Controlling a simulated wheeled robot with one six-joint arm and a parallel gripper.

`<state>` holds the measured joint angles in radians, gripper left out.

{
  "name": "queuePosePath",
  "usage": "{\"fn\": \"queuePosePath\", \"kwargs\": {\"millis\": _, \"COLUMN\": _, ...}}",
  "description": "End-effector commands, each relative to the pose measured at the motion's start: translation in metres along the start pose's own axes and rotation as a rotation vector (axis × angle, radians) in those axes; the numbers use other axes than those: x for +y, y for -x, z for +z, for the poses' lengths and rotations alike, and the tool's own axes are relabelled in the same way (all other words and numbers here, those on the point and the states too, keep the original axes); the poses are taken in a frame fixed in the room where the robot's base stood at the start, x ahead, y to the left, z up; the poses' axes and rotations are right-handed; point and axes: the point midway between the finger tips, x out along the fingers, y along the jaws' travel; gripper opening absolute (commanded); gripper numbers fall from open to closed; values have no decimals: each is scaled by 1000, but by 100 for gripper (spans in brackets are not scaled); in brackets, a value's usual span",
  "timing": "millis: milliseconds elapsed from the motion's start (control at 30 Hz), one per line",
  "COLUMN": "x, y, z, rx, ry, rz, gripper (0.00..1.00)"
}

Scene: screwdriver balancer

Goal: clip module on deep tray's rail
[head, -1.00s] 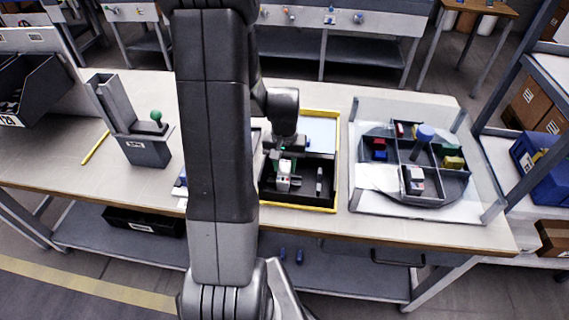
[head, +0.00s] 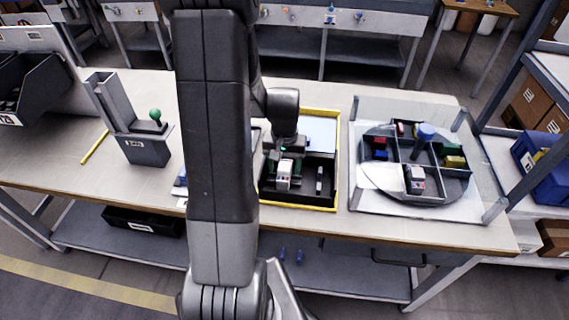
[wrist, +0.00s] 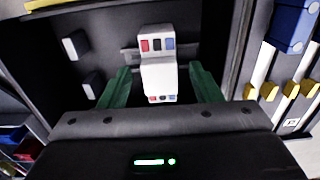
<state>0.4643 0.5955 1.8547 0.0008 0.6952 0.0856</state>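The module (head: 285,170) is a small white block with red and blue marks. It stands upright in the left part of the black deep tray (head: 336,185), which has a yellow rim. In the wrist view the module (wrist: 158,78) is centred between my green fingers, with a gap on each side. My gripper (wrist: 160,88) is open around it; in the head view my gripper (head: 286,150) is just above and behind it. A short grey strip, apparently the rail (wrist: 130,55), shows beside the module; its seating on it is hidden.
A round divided tray (head: 440,190) with coloured parts and another white module (head: 415,176) stands right, behind clear panels. A grey holder with a green knob (head: 155,115) stands left.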

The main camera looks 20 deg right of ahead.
Motion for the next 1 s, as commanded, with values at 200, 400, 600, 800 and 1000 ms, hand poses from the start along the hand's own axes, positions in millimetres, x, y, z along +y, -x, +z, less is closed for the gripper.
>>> {"fn": "queuePosePath", "kwargs": {"millis": 200, "x": 0, "y": 1, "z": -1, "rx": 3, "ry": 0, "rz": 0, "gripper": 58}}
{"fn": "queuePosePath", "kwargs": {"millis": 400, "x": 0, "y": 11, "z": -2, "rx": 7, "ry": 1, "rz": 0, "gripper": 58}}
{"fn": "queuePosePath", "kwargs": {"millis": 600, "x": 0, "y": 44, "z": -2, "rx": 11, "ry": 1, "rz": 0, "gripper": 58}}
{"fn": "queuePosePath", "kwargs": {"millis": 800, "x": 0, "y": 89, "z": -1, "rx": 10, "ry": 0, "rz": -1, "gripper": 58}}
{"fn": "queuePosePath", "kwargs": {"millis": 1000, "x": 0, "y": 124, "z": -1, "rx": 7, "ry": 0, "rz": 0, "gripper": 58}}
